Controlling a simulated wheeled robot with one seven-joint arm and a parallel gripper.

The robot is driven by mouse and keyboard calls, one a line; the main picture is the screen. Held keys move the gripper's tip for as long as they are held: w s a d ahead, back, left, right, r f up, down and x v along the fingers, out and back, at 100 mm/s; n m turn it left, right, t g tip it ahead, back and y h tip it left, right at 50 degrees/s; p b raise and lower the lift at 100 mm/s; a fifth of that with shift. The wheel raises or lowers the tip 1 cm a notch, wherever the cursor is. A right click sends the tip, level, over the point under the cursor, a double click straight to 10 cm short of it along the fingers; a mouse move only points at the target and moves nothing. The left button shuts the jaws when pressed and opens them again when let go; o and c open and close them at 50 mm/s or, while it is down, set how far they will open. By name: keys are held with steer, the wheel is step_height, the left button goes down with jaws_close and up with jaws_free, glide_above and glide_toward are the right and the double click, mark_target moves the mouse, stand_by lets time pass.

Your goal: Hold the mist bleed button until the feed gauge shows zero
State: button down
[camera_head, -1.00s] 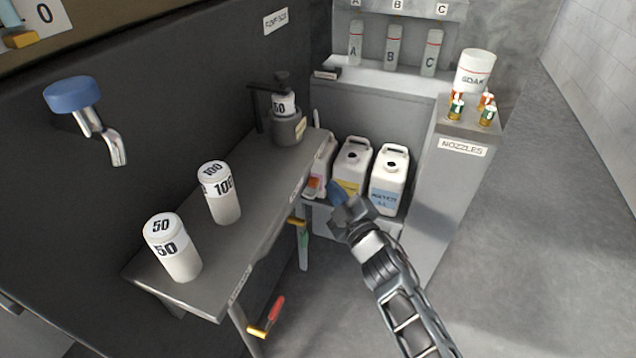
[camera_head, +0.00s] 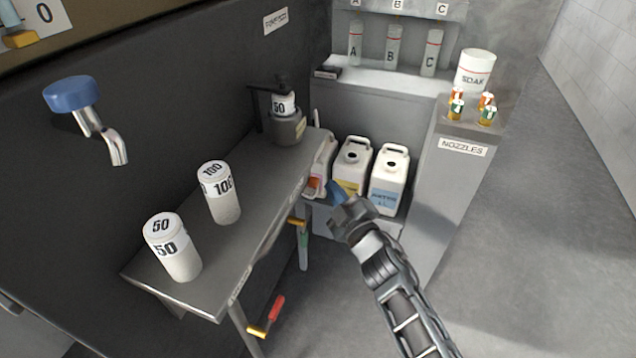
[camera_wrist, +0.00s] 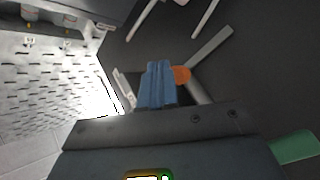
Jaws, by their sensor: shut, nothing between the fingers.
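My gripper (camera_head: 338,190) has blue fingers that are shut and empty. In the head view it is beside the right end of the grey bench, in front of the jugs. In the wrist view the shut blue fingers (camera_wrist: 157,84) point away from the camera. An orange round thing (camera_wrist: 181,74) shows just right of the fingers and is partly behind them; I cannot tell whether they touch it or whether it is the mist bleed button. I cannot make out a feed gauge in either view.
The grey bench (camera_head: 245,205) holds a 50 canister (camera_head: 174,250) and a 100 canister (camera_head: 220,195). Several white jugs (camera_head: 390,178) stand behind my gripper. Floor at right is clear.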

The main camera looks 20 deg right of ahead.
steer(key=shift+w+a, duration=0.25)
steer(key=shift+a, duration=0.1)
steer(key=shift+w+a+b, duration=0.3)
steer(key=shift+a+b, duration=0.15)
steer(key=shift+b, duration=0.1)
stand_by(1.6)
steer(key=shift+d, duration=0.1)
stand_by(1.1)
steer(key=shift+s+d+p, duration=0.6)
steer(key=shift+d+p, duration=0.1)
steer(key=shift+p, duration=0.1)
